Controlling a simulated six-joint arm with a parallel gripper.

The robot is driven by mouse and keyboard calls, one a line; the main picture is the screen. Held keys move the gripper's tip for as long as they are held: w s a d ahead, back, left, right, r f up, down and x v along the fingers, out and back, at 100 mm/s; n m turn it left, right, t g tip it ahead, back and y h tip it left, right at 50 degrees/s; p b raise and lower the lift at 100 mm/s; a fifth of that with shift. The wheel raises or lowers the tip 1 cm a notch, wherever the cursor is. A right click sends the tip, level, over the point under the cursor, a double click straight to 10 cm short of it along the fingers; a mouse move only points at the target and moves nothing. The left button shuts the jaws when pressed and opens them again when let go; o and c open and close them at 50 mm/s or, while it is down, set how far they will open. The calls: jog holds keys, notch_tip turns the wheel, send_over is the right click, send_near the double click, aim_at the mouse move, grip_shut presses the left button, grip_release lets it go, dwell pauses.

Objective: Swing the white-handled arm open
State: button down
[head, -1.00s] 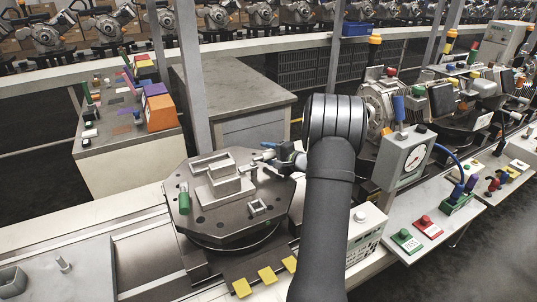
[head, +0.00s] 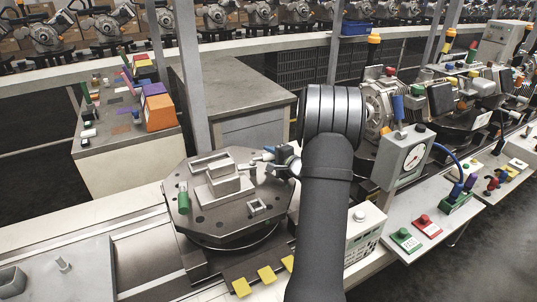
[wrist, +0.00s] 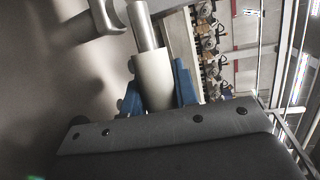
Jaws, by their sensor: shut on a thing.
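The octagonal fixture plate (head: 222,226) carries a raised metal block (head: 223,183) in the head view. The white handle (wrist: 153,80) stands between my gripper's blue fingers in the wrist view, with a bare metal rod (wrist: 146,28) coming out of its end. My gripper (wrist: 158,88) is shut on this handle. In the head view my gripper (head: 281,155) is at the plate's back right edge, partly hidden by my own arm. The pale end of the white-handled arm (head: 262,157) shows just left of the fingers.
A green handle (head: 184,202) stands at the plate's left edge, and a small square bracket (head: 259,208) sits at its front right. A gauge box (head: 405,158) stands right of my arm. Yellow tabs (head: 267,273) lie in front. A grey cabinet (head: 235,90) is behind.

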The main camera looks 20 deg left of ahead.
aim_at(273, 158)
jog(key=shift+s+d+m+t+h, duration=0.25)
jog(key=shift+s+m+t+h, duration=0.15)
jog(key=shift+m+t+h, duration=0.4)
jog(key=shift+s+d+m+t+h, duration=0.3)
jog(key=shift+s+m+t+h, duration=0.1)
jog(key=shift+m+t+h, duration=0.35)
jog(key=shift+s+d+m+t+h, duration=0.25)
jog(key=shift+s+m+t+h, duration=0.15)
jog(key=shift+m+t+h, duration=0.35)
jog(key=c, duration=1.1)
grip_release()
jog(key=v, duration=1.7)
jog(key=shift+s+r, duration=0.1)
jog(key=shift+r, duration=0.15)
jog(key=shift+s, duration=0.15)
jog(key=shift+c, duration=0.5)
